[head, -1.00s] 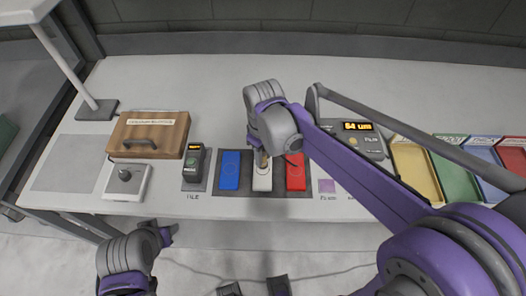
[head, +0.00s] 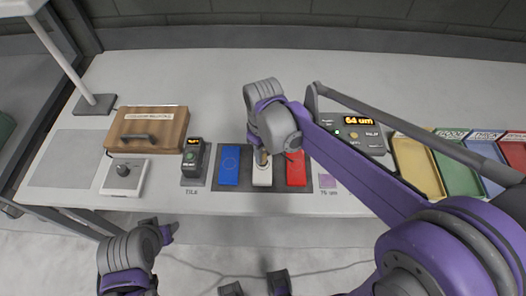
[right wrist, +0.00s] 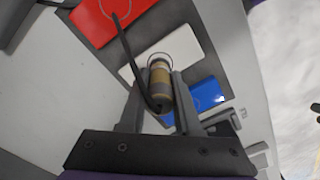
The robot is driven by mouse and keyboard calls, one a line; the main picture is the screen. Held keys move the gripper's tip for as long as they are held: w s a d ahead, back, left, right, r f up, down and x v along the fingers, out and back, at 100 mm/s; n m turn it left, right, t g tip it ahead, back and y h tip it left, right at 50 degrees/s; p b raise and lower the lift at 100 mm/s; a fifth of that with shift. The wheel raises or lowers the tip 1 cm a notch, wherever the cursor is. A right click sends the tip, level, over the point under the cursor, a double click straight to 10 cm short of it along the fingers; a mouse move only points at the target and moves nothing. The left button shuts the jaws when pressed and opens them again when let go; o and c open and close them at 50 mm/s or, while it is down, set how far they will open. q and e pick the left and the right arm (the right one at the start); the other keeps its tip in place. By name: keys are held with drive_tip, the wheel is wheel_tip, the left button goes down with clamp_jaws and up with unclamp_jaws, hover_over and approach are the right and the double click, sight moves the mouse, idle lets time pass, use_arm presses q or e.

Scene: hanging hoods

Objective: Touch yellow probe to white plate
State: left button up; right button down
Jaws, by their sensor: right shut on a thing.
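My right gripper (head: 262,157) is shut on the yellow-brown probe (right wrist: 160,85), whose black cable curves off its end. The probe is over the white plate (head: 262,176), at its upper part in the head view. In the right wrist view the white plate (right wrist: 188,50) lies behind the probe, whose far end is at the circle marked there. Whether the tip touches the plate or hovers just above, I cannot tell.
A blue plate (head: 229,166) and a red plate (head: 296,169) flank the white one on a dark mat. A gauge (head: 352,135) reading 64 um stands behind my right arm. A black handheld device (head: 193,159), wooden case (head: 148,133) and coloured trays (head: 418,168) are also on the bench.

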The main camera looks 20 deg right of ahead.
use_arm(q)
drive_tip(key=shift+s+f+b, duration=0.15)
drive_tip(key=shift+f+b, duration=0.2)
drive_tip(key=shift+f, duration=0.1)
use_arm(e)
drive_tip(key=shift+f, duration=0.6)
idle(0.7)
drive_tip(key=shift+r+p, duration=2.05)
drive_tip(key=shift+r, duration=1.55)
use_arm(q)
drive_tip(key=r, duration=0.1)
drive_tip(key=w+r, duration=0.1)
drive_tip(key=r, duration=0.1)
drive_tip(key=w+r, duration=0.1)
drive_tip(key=r, duration=0.1)
drive_tip(key=shift+r, duration=0.2)
drive_tip(key=shift+s, duration=0.15)
